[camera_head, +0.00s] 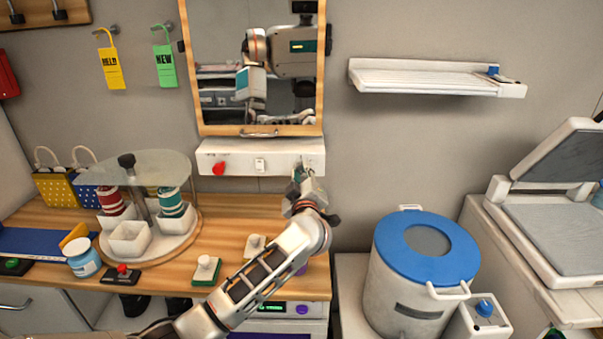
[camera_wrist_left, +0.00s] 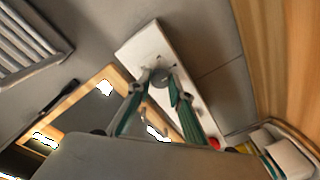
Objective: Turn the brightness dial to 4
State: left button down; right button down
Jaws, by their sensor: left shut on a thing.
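A white control panel (camera_head: 235,145) is fixed to the wall under the mirror. It carries a red knob (camera_head: 218,168) at its left and a small white switch (camera_head: 260,165) in the middle. My left gripper (camera_head: 303,168) is at the panel's right end and largely covers the dial there. In the left wrist view the grey round dial (camera_wrist_left: 159,78) sits between the fingertips of my left gripper (camera_wrist_left: 160,82), which is shut on it. The dial's scale and pointer are too small or hidden to read. My right gripper is not in view.
A wood-framed mirror (camera_head: 213,132) hangs just above the panel. The wooden counter (camera_head: 240,213) below holds a tiered stand (camera_head: 150,168) and stamps. A blue-lidded bin (camera_head: 455,250) stands right of my arm; a white shelf (camera_head: 425,78) is on the wall above it.

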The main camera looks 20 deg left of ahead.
pick_arm(q)
jog(key=c, duration=1.8)
grip_release()
jog(key=shift+s, duration=0.1)
jog(key=shift+v, duration=5.9)
jog(key=shift+r, duration=0.1)
